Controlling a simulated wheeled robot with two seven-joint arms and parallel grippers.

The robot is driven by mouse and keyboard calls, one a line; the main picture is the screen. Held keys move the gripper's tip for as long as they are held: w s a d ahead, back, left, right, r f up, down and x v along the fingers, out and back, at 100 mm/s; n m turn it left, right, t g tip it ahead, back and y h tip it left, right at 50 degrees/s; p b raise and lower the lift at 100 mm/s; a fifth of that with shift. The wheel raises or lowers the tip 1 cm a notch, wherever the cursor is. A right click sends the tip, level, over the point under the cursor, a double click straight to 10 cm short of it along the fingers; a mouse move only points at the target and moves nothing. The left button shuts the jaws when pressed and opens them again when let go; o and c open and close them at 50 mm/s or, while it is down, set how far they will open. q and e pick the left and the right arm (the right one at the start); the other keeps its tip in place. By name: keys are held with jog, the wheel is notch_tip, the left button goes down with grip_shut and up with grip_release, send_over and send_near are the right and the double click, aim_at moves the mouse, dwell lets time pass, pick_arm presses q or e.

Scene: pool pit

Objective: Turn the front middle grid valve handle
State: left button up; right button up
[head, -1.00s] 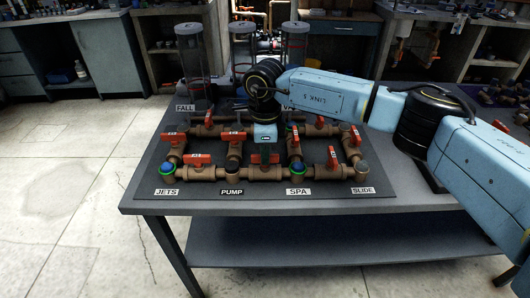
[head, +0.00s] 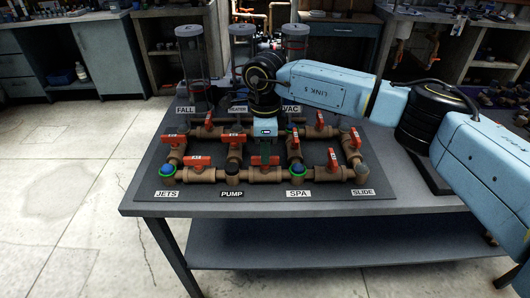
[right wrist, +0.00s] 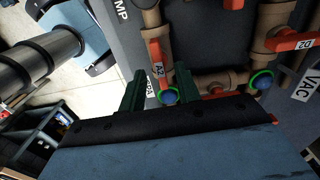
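The valve panel (head: 150,192) lies on the table with brown pipes and several red-orange handles. The front middle handle (head: 274,160) sits on the front pipe between the PUMP and SPA labels, partly hidden by my right gripper (head: 264,153). The right gripper comes down onto it from above. In the right wrist view, its two green fingers (right wrist: 160,76) are apart, and the handle (right wrist: 158,58) lies in line with the gap between them. I cannot tell whether a finger touches it. My left gripper is not in view.
The front left handle (head: 198,160) and front right handle (head: 332,159) stand on either side. Clear cylinders (head: 191,55) rise behind the grid.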

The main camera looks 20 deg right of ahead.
notch_tip(320, 180, up, 11)
jog(key=shift+r, duration=0.2)
